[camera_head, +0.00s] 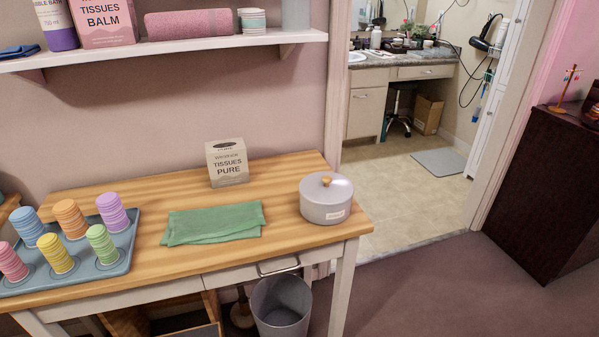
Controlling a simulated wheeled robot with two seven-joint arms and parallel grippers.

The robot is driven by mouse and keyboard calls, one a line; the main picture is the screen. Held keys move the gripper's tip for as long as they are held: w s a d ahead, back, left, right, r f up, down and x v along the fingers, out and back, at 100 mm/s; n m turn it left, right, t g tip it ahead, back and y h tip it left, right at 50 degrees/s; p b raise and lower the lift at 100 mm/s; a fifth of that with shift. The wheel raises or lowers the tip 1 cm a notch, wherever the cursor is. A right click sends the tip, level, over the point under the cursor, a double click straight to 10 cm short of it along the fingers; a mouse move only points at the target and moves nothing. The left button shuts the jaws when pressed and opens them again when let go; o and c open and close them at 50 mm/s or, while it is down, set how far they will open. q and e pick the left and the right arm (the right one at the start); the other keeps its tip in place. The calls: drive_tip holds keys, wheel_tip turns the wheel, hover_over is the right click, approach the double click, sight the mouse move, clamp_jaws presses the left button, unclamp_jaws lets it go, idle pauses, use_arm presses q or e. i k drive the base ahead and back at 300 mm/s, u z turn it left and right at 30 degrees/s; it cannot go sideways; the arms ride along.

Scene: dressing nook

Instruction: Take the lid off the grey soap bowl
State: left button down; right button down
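The grey soap bowl (325,211) stands upright near the right end of the wooden table (285,242). Its grey lid (338,190) sits on top and has a small wooden knob (326,181). A small label is on the bowl's front. Neither of my grippers shows in the head view.
A folded green cloth (213,223) lies left of the bowl, and a tissue box (227,163) stands behind. A blue-grey tray (122,262) with several coloured stacks is at left. A shelf (180,49) hangs above. A bin (281,308) stands below the table's front edge.

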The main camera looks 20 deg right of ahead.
sight(323, 188)
drive_tip(key=k, duration=0.5)
drive_tip(key=z, duration=1.75)
drive_tip(key=i, duration=1.3)
drive_tip(key=u, duration=0.3)
